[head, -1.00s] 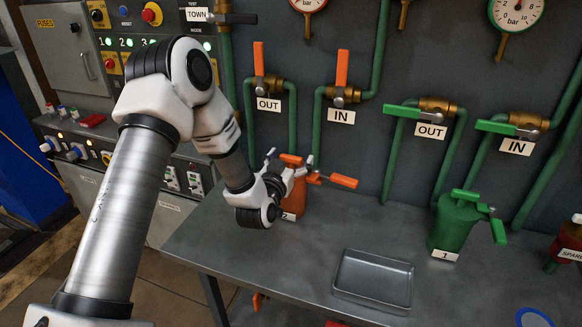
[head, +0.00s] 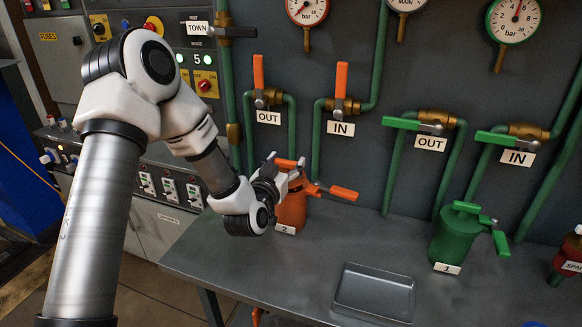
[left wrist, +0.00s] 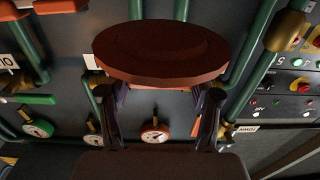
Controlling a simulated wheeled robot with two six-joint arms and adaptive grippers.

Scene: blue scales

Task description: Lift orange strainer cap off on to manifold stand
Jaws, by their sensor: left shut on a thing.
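The orange strainer (head: 291,212), labelled 2, stands upright on the bench at the back. Its orange cap (head: 287,162) shows at the top, partly hidden by my fingers. My left gripper (head: 282,178) is shut on the cap, at the strainer's top left. In the left wrist view, a wide orange-brown disc, the cap (left wrist: 160,52), sits at the fingertips of my left gripper (left wrist: 160,100). I cannot tell how large any gap between cap and strainer body is. I cannot make out which thing is the manifold stand. My right gripper is out of view.
An orange lever (head: 343,193) sticks out right of the strainer. A shallow grey tray (head: 375,318) lies on the bench (head: 240,262). A green strainer (head: 456,236), labelled 1, stands to the right. Pipes and valves line the wall behind. The bench left of the tray is clear.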

